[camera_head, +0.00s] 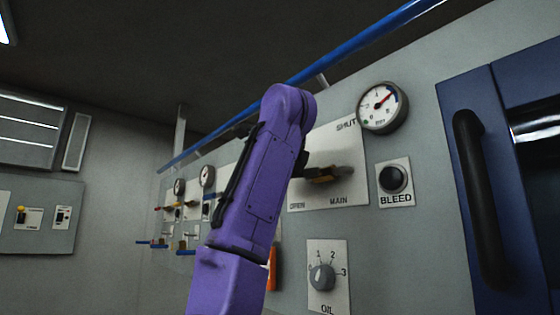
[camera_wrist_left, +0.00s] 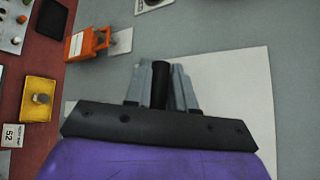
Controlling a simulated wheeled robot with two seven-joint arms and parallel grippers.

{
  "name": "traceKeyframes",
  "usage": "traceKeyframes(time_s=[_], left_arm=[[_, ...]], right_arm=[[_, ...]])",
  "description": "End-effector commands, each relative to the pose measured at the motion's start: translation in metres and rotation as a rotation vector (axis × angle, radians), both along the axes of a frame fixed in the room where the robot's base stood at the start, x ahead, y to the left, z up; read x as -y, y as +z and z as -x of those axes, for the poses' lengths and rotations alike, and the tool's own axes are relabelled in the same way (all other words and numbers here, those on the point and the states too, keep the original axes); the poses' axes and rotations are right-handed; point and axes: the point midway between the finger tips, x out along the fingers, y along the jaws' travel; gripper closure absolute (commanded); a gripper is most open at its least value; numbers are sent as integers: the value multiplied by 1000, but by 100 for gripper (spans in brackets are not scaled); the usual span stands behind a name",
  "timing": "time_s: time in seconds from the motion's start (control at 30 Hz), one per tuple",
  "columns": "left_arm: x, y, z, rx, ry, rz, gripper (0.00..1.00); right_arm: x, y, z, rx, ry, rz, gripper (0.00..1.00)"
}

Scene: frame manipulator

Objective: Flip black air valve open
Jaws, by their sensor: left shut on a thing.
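The black air valve handle (camera_wrist_left: 160,82) stands between the two grey fingers of my left gripper (camera_wrist_left: 161,86) in the left wrist view. The fingers are shut on it. In the head view my purple left arm rises in front of the white valve plate (camera_head: 310,195), which is marked SHUT at upper right, OPEN at lower left and MAIN below. A brass-coloured valve part (camera_head: 330,174) shows right of the arm, near the plate's middle. The arm hides the gripper fingers and the plate's left side there. My right gripper is not in view.
A gauge (camera_head: 383,107) and a black BLEED button (camera_head: 393,179) are right of the plate. An OIL selector knob (camera_head: 322,277) is below. A blue pipe (camera_head: 350,45) runs above. A blue cabinet (camera_head: 500,150) stands at right. The left wrist view shows an orange switch (camera_wrist_left: 88,43).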

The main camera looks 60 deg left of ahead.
Motion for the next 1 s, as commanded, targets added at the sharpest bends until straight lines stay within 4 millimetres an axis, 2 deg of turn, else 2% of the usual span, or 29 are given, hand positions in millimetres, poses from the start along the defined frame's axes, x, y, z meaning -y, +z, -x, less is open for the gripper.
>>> traceKeyframes(time_s=[0.3,0.83,0.87,0.9,1.0], left_arm=[[0,-8,-1,27,-3,107,100],[-1,-13,-1,30,-5,133,100],[-1,-13,-1,30,-4,133,66],[-1,-13,-1,30,-3,132,56],[-1,-13,0,30,-2,130,56]], right_arm=[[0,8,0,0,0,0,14],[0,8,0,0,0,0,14],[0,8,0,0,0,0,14],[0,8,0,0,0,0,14],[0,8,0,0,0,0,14]])
